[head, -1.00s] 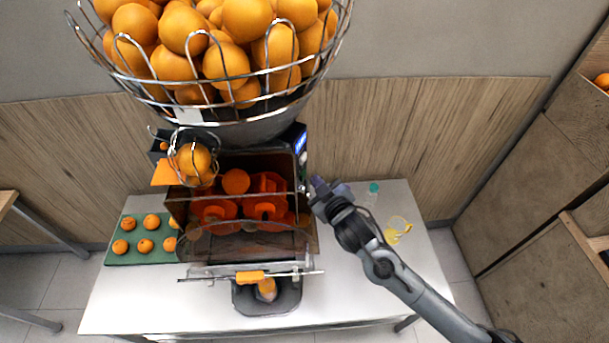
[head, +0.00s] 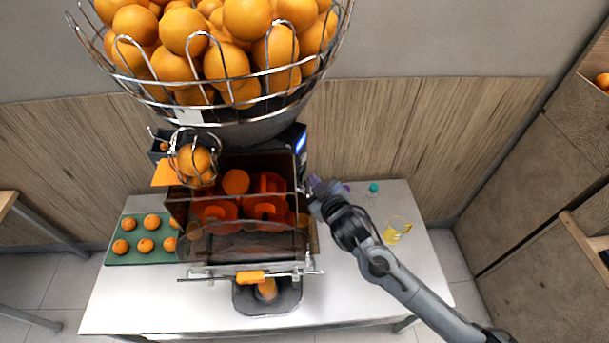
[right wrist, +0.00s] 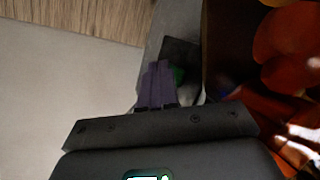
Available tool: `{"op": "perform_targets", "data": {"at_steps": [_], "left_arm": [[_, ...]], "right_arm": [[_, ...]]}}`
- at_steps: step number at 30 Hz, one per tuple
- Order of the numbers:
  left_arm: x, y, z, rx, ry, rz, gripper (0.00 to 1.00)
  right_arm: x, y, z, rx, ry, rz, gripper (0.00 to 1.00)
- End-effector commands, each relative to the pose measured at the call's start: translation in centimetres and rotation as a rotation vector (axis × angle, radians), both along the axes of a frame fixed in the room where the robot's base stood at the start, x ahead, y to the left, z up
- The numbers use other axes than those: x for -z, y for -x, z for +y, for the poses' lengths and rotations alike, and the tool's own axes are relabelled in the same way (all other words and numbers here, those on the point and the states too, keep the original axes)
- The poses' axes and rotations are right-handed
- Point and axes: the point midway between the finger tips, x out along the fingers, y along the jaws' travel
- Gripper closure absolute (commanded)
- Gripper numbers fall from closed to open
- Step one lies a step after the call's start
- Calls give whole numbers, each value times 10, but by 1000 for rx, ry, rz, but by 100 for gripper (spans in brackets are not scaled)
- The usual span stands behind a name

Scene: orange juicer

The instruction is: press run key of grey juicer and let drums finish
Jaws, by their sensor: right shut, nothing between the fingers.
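The grey juicer (head: 300,165) stands on the white table, with red-orange drums (head: 243,207) and an orange behind its clear front cover. My right gripper (head: 313,183) is at the juicer's right side, with its purple fingers shut and empty. In the right wrist view, the fingers (right wrist: 156,85) point at a dark part of the juicer's side with a green spot (right wrist: 178,74) right by the tips. The fingers partly hide this spot, and I cannot tell whether they touch it. A lit blue panel (head: 301,143) is above the gripper. My left gripper is not in view.
A wire basket (head: 215,110) full of oranges sits on top. A green tray (head: 118,250) of oranges lies at the left. The table's right front is clear.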

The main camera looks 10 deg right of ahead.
Motion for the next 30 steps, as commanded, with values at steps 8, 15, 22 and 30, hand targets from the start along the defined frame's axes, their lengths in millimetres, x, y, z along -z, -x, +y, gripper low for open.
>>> {"op": "perform_targets", "data": {"at_steps": [8, 15, 22, 30], "left_arm": [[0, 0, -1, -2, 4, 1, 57], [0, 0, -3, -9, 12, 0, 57], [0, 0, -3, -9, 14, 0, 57], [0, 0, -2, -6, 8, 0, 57]], "right_arm": [[0, 0, 0, 0, 0, 0, 100], [0, -1, 1, 1, 0, 0, 100], [0, -3, 3, 1, 0, 0, 100], [0, -5, 6, 1, -1, 0, 100]]}}
